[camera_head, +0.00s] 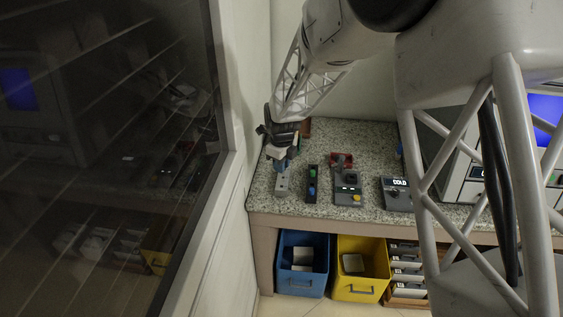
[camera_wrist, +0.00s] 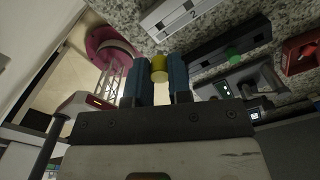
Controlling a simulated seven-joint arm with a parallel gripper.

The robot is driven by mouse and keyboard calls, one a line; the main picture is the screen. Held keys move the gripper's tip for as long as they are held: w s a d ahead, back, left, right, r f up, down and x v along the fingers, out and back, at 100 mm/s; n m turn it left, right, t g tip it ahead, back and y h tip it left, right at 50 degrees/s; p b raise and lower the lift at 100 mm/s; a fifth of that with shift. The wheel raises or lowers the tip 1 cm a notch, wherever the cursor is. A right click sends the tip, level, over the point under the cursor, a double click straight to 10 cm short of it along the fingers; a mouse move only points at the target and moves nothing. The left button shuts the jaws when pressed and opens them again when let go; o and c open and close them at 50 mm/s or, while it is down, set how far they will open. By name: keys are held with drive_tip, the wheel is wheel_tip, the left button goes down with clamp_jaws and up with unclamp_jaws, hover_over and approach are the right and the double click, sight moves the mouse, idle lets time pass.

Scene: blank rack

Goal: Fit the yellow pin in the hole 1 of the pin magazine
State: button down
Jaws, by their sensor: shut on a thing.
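The yellow pin (camera_wrist: 159,68) is held between the two blue fingers of my gripper (camera_wrist: 160,82) in the wrist view. The pin magazine (camera_wrist: 192,18) is a pale grey block with dark square openings and printed digits, just beyond the pin. In the head view my gripper (camera_head: 281,163) is over the back end of the grey magazine (camera_head: 282,186), at the left of the counter. The pin cannot be made out there. I cannot tell whether its tip touches the magazine or is in a hole.
A black rack (camera_head: 312,188) with a green and a blue pin stands right of the magazine. Further right are a grey device (camera_head: 348,190) with a yellow button and a box marked COLD (camera_head: 396,193). A wall and dark window frame (camera_head: 227,120) are close on the left.

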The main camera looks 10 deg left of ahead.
hover_over(281, 181)
drive_tip(key=s, duration=0.3)
drive_tip(key=shift+w+d+f, duration=0.15)
drive_tip(key=shift+f, duration=0.95)
drive_tip(key=shift+w+d+f, duration=0.1)
drive_tip(key=shift+f, duration=1)
drive_tip(key=shift+f, duration=1.6)
drive_tip(key=c, duration=1)
unclamp_jaws()
drive_tip(key=shift+o, duration=0.2)
drive_tip(key=shift+r, duration=0.15)
drive_tip(key=shift+r, duration=3.75)
drive_tip(key=shift+d, duration=0.1)
